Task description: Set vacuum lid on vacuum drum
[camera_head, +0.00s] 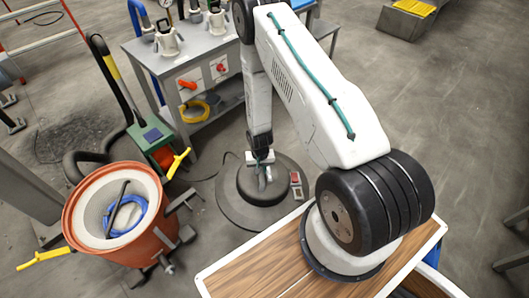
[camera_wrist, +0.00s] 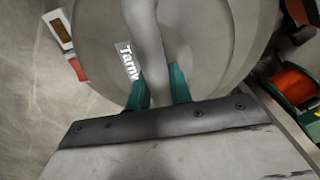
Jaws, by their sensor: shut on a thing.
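The vacuum lid (camera_head: 232,207) is a wide dark grey disc with a raised round middle, right of the drum in the head view. My gripper (camera_head: 262,176) points down over its middle. In the wrist view my teal fingers (camera_wrist: 158,88) are shut on the lid's grey curved handle (camera_wrist: 146,45). The lid's grey top (camera_wrist: 205,40), with a white label, fills much of that view. I cannot tell whether the lid touches the floor. The vacuum drum (camera_head: 85,222) is orange, upright and open at the top, with a pale inner liner and a blue coiled hose inside.
Yellow-handled clamps (camera_head: 180,160) stick out around the drum's rim. A green machine (camera_head: 155,140) with a tall handle stands behind the drum. A grey bench (camera_head: 190,52) with gauges and fittings is behind. A wood-topped surface (camera_head: 265,275) lies at the front.

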